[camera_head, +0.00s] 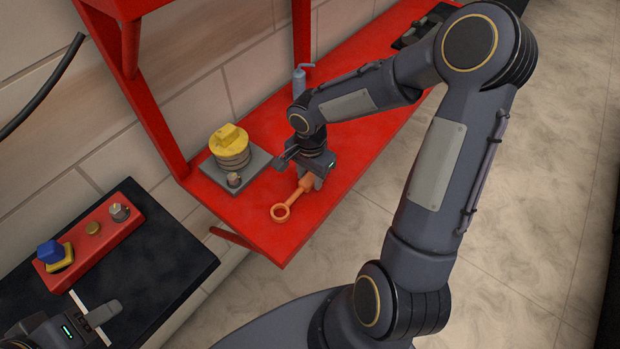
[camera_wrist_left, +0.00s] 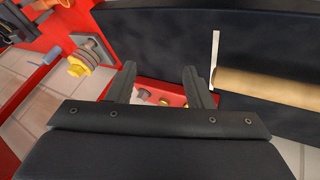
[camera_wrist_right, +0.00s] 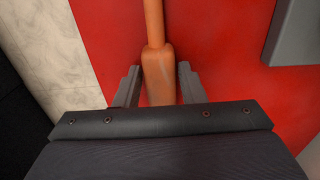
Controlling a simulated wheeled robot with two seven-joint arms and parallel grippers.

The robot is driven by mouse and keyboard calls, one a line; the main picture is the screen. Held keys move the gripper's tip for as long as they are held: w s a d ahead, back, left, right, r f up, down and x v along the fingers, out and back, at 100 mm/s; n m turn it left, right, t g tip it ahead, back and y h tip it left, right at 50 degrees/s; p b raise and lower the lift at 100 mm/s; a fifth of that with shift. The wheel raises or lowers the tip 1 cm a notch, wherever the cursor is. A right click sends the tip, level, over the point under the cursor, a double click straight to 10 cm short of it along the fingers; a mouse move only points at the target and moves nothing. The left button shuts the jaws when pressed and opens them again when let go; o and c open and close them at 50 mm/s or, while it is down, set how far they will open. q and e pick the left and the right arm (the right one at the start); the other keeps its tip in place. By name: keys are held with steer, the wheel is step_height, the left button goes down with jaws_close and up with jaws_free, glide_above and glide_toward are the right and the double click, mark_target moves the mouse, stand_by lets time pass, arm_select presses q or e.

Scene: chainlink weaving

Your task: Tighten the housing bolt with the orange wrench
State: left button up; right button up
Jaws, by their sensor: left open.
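The orange wrench (camera_head: 281,211) is over the near end of the red shelf, its ring end towards the lower left. The housing, a yellow ribbed cylinder (camera_head: 230,148) on a grey plate, stands left of this gripper. A small grey bolt (camera_head: 234,180) stands at the plate's front corner, apart from the wrench ring. My left gripper (camera_head: 98,312) is open and empty over the black table; its fingers also show in the left wrist view (camera_wrist_left: 160,82).
A red block (camera_head: 105,232) with a blue piece, yellow pieces and a grey bolt lies on the black table (camera_head: 175,258). A blue bottle (camera_head: 299,82) stands farther back on the red shelf (camera_head: 262,232). A red post rises beside the housing. Open floor lies right of the shelf.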

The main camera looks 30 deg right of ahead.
steer(key=c, duration=0.7)
